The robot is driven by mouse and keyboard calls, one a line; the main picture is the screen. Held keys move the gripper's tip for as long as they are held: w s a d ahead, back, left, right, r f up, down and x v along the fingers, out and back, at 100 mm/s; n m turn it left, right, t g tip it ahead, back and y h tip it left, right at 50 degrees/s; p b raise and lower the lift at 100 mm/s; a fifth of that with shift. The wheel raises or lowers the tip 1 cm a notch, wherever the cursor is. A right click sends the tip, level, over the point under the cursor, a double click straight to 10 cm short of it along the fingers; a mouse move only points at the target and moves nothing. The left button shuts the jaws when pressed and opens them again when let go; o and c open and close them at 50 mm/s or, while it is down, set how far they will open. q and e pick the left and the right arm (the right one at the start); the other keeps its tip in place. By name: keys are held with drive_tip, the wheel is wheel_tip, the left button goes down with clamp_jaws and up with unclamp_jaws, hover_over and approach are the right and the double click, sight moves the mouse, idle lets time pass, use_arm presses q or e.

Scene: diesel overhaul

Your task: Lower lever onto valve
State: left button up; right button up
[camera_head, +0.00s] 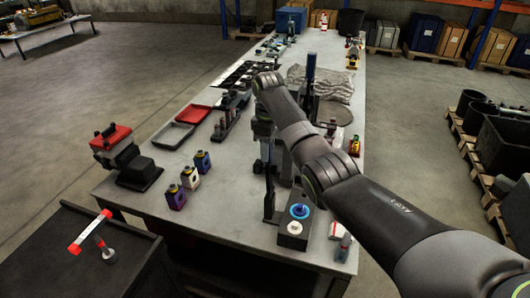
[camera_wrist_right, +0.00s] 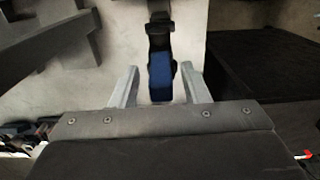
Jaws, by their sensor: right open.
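My right gripper (camera_wrist_right: 160,88) is open, with one finger on each side of a dark part with a blue block (camera_wrist_right: 160,75), possibly the lever; contact cannot be told. In the head view this gripper (camera_head: 263,145) points down over the bench, beside a dark upright stand (camera_head: 268,192). My left gripper is out of view.
A dark cart (camera_head: 130,275) with a red-and-white bar (camera_head: 90,230) stands front left. Pallets stand at right.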

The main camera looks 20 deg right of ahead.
sight(268, 168)
drive_tip(key=shift+f, duration=0.85)
drive_tip(key=shift+a+f, duration=0.1)
drive_tip(key=shift+f, duration=0.15)
drive_tip(key=c, duration=0.4)
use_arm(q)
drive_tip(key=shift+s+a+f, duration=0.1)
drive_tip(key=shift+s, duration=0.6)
use_arm(e)
clamp_jaws()
